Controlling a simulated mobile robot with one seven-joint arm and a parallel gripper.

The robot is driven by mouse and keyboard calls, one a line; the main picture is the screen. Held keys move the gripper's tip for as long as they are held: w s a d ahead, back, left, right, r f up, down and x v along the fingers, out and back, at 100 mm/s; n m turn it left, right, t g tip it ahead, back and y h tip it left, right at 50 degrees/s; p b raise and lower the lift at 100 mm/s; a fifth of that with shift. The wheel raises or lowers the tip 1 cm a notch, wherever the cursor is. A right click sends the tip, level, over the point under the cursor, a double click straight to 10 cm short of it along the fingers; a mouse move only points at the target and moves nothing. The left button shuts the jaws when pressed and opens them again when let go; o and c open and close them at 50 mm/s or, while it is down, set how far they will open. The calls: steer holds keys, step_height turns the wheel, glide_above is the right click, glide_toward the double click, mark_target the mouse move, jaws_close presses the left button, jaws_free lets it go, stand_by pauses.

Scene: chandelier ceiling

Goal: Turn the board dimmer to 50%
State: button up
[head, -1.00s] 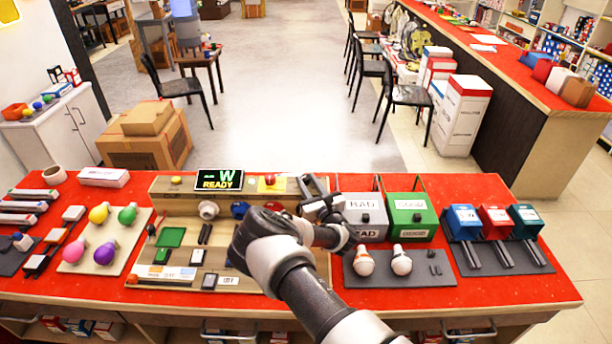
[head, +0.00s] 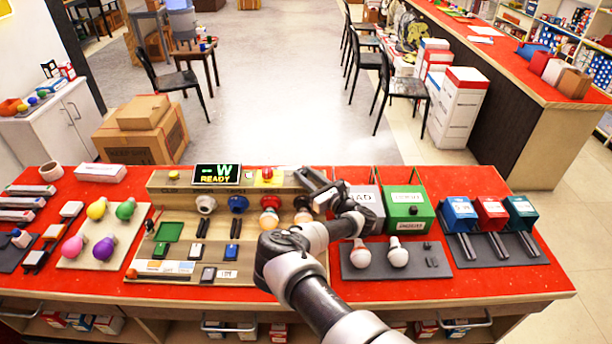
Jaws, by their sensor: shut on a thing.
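The wooden board (head: 215,263) lies on the red counter, with a raised back ledge (head: 195,187) and a display (head: 217,174) reading "W READY". A red button (head: 267,174) sits on a yellow plate beside the display. My gripper (head: 311,181) is over the right end of the ledge, its fingers pointing back and left. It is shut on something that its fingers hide. No dimmer can be told apart clearly; the gripper covers that end of the ledge. A bulb (head: 269,217) and another bulb (head: 303,214) show at the sockets in front.
A green box (head: 407,208) and a grey box stand close right of my gripper. Two white bulbs (head: 398,252) lie on a dark mat before them. Coloured bulbs on a panel (head: 75,258) are at left. Blue, red and teal bins (head: 491,212) stand at right.

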steer(key=o, duration=1.1)
steer(key=shift+r, duration=0.1)
steer(key=shift+c, duration=0.2)
steer(key=v, duration=1.7)
steer(key=shift+s+d, duration=0.1)
steer(key=shift+s, duration=0.05)
